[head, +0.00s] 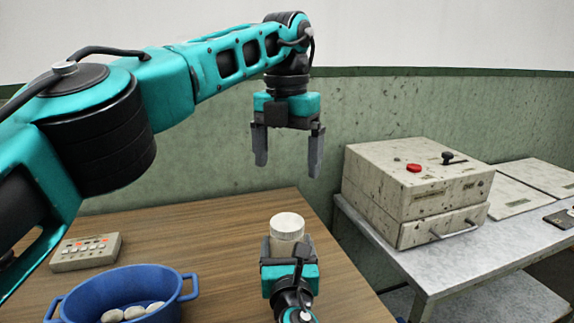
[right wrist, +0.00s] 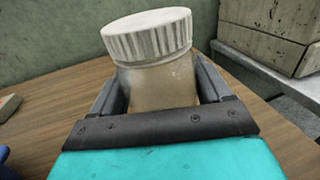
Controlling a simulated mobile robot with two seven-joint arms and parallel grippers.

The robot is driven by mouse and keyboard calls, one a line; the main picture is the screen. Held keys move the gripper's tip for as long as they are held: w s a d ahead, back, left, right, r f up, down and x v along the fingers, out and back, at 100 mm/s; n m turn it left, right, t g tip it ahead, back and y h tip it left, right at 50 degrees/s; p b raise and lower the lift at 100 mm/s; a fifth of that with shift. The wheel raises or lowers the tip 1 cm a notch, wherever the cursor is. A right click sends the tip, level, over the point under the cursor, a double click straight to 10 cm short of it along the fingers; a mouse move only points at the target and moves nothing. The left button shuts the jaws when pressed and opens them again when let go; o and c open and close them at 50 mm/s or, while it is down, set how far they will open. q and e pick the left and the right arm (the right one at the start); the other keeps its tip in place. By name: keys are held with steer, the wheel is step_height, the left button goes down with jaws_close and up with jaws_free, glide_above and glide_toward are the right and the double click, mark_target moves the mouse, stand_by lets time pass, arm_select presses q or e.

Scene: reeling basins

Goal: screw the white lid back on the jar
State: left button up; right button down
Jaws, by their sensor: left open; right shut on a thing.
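The jar (head: 288,244) stands near the right edge of the wooden table and looks translucent and brownish. The white ribbed lid (head: 287,222) sits on top of its mouth; it also shows in the right wrist view (right wrist: 148,36), above the jar body (right wrist: 160,85). I cannot tell how tightly the lid is seated. My right gripper (head: 287,248) is shut on the jar body, one finger on each side. My left gripper (head: 288,166) is open and empty, fingers pointing down, in the air above and behind the lid.
A blue pot (head: 80,305) with several pale cocoons (head: 135,312) stands at the front left. A grey button box (head: 86,252) lies behind it. To the right, a speckled machine box (head: 400,180) with a red button rests on a grey table (head: 440,268). The middle of the wooden table is clear.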

jaws_free()
steer(key=s, duration=0.4)
steer(key=s+p, duration=0.1)
steer(key=s, duration=0.8)
steer(key=shift+d, duration=0.35)
